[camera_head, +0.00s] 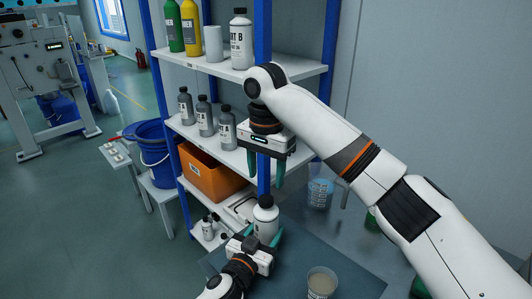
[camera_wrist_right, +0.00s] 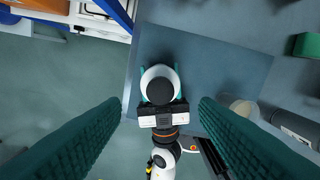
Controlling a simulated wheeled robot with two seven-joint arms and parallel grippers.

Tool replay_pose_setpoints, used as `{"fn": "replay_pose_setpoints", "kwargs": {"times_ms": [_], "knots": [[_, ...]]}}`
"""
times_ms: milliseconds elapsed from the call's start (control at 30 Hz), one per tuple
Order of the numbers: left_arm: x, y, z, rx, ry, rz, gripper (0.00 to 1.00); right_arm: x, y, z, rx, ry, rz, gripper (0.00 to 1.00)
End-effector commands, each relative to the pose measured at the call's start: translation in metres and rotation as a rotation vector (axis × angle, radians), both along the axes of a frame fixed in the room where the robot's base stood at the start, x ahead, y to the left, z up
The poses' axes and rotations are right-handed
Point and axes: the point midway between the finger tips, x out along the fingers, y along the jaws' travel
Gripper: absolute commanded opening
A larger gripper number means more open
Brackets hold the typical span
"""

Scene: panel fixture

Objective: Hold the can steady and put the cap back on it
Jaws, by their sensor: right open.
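The white can (camera_head: 265,224) stands upright on the dark mat (camera_head: 345,273). A dark grey round cap (camera_head: 266,201) sits on its top; how tightly it sits I cannot tell. The wrist view shows the can (camera_wrist_right: 173,74) from above with the grey cap (camera_wrist_right: 160,91) in its middle. My left gripper (camera_head: 266,239) has its teal fingers on both sides of the can, closed on its body. My right gripper (camera_head: 265,176) is above the can, pointing down, open with nothing between its fingers.
Shelves with grey bottles (camera_head: 227,128) and an orange bin (camera_head: 214,178) stand close behind my right gripper, with a blue post beside it. A beaker of blue liquid (camera_head: 320,192) stands to the right. A cup (camera_head: 321,284) stands on the mat's front part.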

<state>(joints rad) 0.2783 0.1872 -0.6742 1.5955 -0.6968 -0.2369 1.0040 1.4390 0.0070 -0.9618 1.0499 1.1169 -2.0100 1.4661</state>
Motion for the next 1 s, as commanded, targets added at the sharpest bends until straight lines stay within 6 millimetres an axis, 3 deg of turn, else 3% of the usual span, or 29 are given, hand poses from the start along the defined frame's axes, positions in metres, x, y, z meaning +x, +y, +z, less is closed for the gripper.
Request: {"fn": "replay_pose_setpoints", "kwargs": {"times_ms": [100,300,667,700,833,1000], "knots": [[0.000,0.000,0.000,0.000,0.001,0.000,0.00,0.001,0.000,0.026,-0.002,-0.003,-0.002,0.55],[0.000,0.000,0.000,0.000,0.001,0.000,0.00,0.001,0.000,0.050,-0.001,0.000,-0.002,0.55],[0.000,0.000,0.000,0.000,0.001,0.000,0.00,0.000,0.000,0.056,0.000,0.001,-0.001,0.55],[0.000,0.000,0.000,0.000,0.001,0.000,0.58,0.000,0.000,0.056,0.000,0.001,-0.001,0.55],[0.000,0.000,0.000,0.000,0.001,0.000,0.79,0.000,0.000,0.056,0.000,0.001,-0.001,0.55],[0.000,0.000,0.000,0.000,0.000,0.000,0.80,0.000,0.000,0.056,0.000,0.001,0.000,0.55]]}}
